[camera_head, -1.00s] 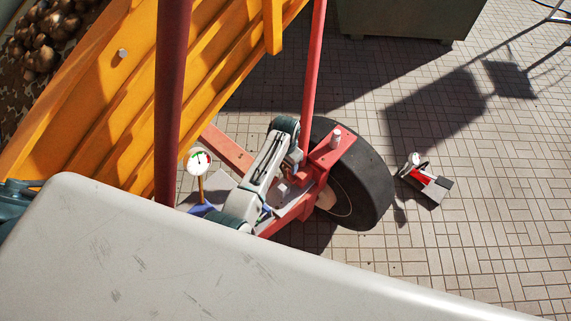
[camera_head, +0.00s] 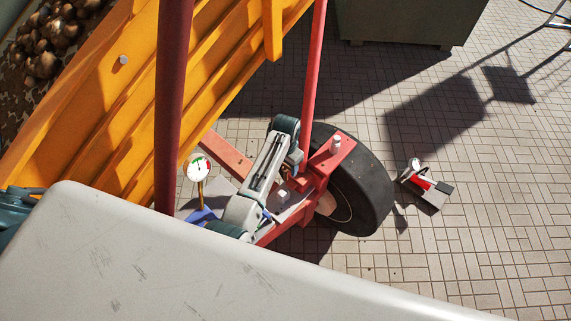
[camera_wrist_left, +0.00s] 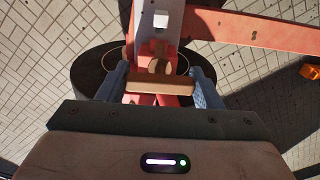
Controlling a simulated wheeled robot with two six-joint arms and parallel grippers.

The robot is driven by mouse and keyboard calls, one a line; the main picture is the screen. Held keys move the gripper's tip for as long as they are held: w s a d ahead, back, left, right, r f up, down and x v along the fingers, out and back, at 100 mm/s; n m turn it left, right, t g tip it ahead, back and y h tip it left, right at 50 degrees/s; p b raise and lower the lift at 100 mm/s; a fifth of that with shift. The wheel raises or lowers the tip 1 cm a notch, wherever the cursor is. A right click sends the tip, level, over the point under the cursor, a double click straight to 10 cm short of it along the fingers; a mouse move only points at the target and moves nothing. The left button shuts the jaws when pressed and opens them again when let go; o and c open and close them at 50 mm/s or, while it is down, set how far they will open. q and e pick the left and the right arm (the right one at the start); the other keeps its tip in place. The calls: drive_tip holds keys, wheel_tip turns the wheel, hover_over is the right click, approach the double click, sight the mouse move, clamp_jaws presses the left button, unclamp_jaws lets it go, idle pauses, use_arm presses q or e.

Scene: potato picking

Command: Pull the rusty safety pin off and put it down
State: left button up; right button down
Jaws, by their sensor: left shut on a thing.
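My left arm reaches over the red frame by the black tyre in the head view, and its gripper (camera_head: 294,160) points down there, with the fingertips hard to make out. In the left wrist view my left gripper (camera_wrist_left: 160,89) has its blue fingers at the two ends of a brown bar, the rusty safety pin (camera_wrist_left: 160,85). The gripper is shut on it. A round brownish part (camera_wrist_left: 159,66) shows just beyond the bar. I cannot tell whether the pin is still seated in the frame. My right gripper is not in view.
The red frame (camera_head: 319,200) and black tyre (camera_head: 375,190) stand close around the gripper. A dial gauge (camera_head: 198,168) stands to the left. The yellow potato hopper (camera_head: 100,105) fills the upper left. A small red-and-grey object (camera_head: 427,187) lies on open paving at right.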

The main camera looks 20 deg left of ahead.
use_arm(q)
drive_tip(key=shift+r, duration=0.1)
drive_tip(key=shift+r, duration=1.4)
drive_tip(key=shift+f, duration=0.1)
